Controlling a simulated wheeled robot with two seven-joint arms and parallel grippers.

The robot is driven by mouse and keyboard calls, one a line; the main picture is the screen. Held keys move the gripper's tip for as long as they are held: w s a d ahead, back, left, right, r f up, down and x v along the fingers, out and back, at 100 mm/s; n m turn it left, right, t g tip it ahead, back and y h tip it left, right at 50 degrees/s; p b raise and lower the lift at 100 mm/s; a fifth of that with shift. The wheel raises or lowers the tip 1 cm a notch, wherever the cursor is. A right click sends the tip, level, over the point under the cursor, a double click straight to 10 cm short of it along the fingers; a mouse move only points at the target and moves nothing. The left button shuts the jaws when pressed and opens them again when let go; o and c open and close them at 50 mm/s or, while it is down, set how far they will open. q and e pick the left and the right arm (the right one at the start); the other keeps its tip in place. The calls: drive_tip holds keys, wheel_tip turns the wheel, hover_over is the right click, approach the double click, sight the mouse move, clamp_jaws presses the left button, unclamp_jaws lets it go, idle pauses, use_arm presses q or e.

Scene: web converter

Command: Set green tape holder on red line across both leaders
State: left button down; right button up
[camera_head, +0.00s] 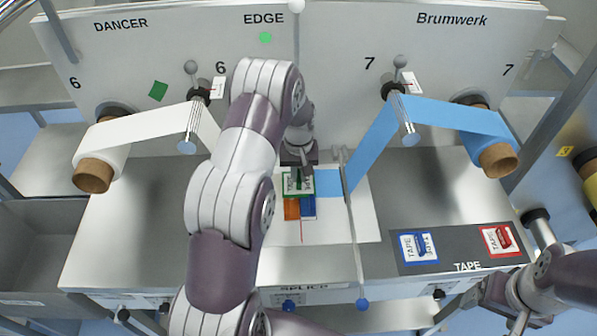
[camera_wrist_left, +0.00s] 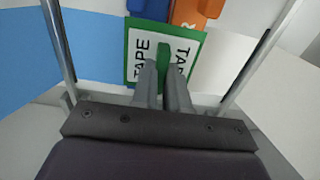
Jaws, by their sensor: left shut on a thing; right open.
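The green tape holder (camera_head: 299,192) is a white card with a green border, marked TAPE. My left gripper (camera_wrist_left: 166,75) is shut on its green grip in the left wrist view. In the head view the holder is over the splice plate (camera_head: 340,228), beside the end of the blue leader (camera_head: 328,183). I cannot tell whether it touches the plate. A short piece of the red line (camera_head: 301,235) shows below it. The white leader (camera_head: 140,128) passes behind my left arm, and its end is hidden. My right gripper (camera_head: 517,322) is open at the lower right.
An orange block (camera_head: 291,210) and a blue block (camera_head: 308,208) lie just in front of the holder. A thin rod (camera_head: 353,235) crosses the plate. Blue (camera_head: 419,258) and red (camera_head: 489,242) tape holders lie on the dark TAPE mat (camera_head: 450,236). An empty bin (camera_head: 40,240) is at left.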

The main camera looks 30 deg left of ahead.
use_arm(q)
drive_tip(key=shift+f, duration=0.2)
drive_tip(key=c, duration=1.1)
unclamp_jaws()
drive_tip(key=shift+o, duration=0.2)
drive_tip(key=shift+r, duration=0.1)
wheel_tip(320, 180, up, 7)
drive_tip(key=shift+r+b, duration=0.15)
drive_tip(key=shift+b, duration=0.9)
drive_tip(key=shift+w+r+p, duration=0.1)
drive_tip(key=shift+r+p, duration=0.2)
drive_tip(key=shift+r, duration=2.3)
